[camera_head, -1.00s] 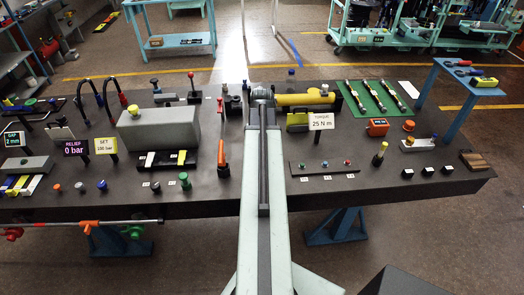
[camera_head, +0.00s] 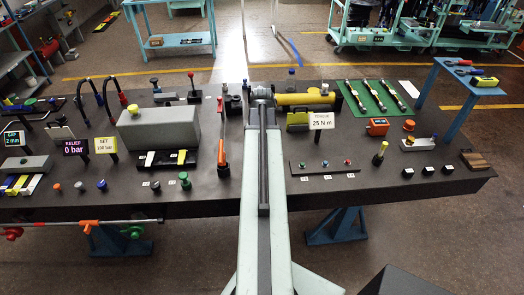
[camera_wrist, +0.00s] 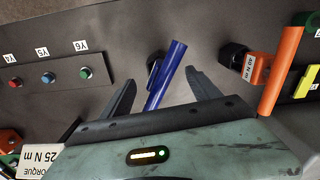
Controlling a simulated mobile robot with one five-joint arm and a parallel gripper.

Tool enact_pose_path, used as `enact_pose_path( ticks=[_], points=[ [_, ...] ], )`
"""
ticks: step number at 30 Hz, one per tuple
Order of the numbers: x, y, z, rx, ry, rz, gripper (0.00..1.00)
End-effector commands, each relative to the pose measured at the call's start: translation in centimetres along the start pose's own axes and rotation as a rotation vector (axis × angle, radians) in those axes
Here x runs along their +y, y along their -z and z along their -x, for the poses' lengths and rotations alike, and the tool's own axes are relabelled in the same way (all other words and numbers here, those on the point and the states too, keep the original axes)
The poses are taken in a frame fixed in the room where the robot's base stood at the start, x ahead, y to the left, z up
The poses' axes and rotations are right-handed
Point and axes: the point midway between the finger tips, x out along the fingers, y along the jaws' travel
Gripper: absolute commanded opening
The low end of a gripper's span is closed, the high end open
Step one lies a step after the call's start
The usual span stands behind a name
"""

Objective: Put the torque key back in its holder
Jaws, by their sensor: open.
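In the wrist view a blue-handled tool (camera_wrist: 168,75) stands between the fingers of my gripper (camera_wrist: 160,84), its far end close to a small black piece on the dark bench. My gripper is open, with a gap beside the blue handle. An orange-handled tool (camera_wrist: 283,70) stands right of the fingers; it also shows in the head view (camera_head: 222,155), left of my arm. Near it is an orange block (camera_wrist: 258,68) marked with N m. I cannot tell which tool is the torque key. The torque sign (camera_head: 321,121) reads 25 N m.
A strip with three buttons (camera_wrist: 47,78) lies left of my gripper in the wrist view. In the head view a yellow cylinder (camera_head: 303,99) lies behind the torque sign, and a grey block (camera_head: 158,130) stands at left. My arm hides the bench middle.

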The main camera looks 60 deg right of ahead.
Motion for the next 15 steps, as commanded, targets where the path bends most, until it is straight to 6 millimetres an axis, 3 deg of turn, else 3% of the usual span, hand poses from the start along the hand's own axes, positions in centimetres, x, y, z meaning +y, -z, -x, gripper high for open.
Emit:
enact_pose_path(
  ticks=[9,15],
  points=[
    [-0.1,0.0,6.2,0.0,0.0,0.001,0.71],
    [-0.1,0.0,7.2,0.0,0.0,0.001,0.71]
  ],
)
